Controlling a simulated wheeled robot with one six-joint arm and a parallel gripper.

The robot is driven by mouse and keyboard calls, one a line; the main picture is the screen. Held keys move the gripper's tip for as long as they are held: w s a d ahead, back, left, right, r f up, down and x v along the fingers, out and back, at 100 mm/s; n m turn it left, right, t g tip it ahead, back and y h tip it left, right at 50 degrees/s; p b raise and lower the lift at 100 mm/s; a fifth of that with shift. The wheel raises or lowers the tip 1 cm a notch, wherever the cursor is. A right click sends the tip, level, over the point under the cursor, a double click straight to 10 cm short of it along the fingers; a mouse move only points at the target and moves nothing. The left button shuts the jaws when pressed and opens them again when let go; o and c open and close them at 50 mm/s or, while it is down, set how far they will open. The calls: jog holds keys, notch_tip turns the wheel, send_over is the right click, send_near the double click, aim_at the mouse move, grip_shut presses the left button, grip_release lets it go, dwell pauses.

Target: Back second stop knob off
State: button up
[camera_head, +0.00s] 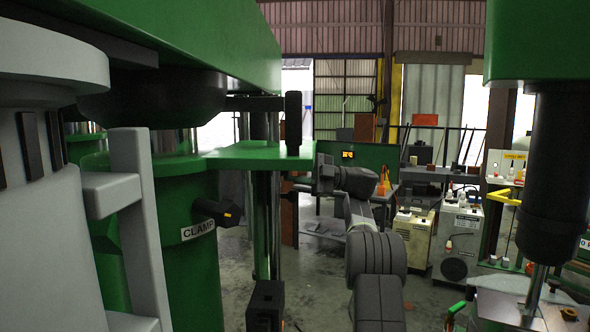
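A black upright knob (293,122) stands at the end of a dark horizontal bar, just above the flat green plate (262,156). Another black knob (228,214) sticks out of the green cylinder beside the "CLAMP" label (198,230). I cannot tell which knob is the second stop knob. My gripper (298,184) is at the end of my arm, to the right of the metal posts and a little below the green plate's right end. It is small and dark, and its fingers are hard to make out. It appears apart from both knobs.
Metal posts (268,225) run down below the green plate. A grey frame (140,215) stands at the left. A black cylinder (548,170) hangs at the right. White cabinets (459,240) stand behind my arm, with open floor before them.

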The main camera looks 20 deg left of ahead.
jog(key=shift+n+h, duration=0.3)
jog(key=shift+n, duration=0.1)
jog(key=o, duration=1)
jog(key=shift+c, duration=0.2)
jog(key=p+v, duration=0.2)
jog(key=v, duration=0.5)
jog(key=shift+w+d, duration=0.15)
jog(key=shift+d, duration=0.05)
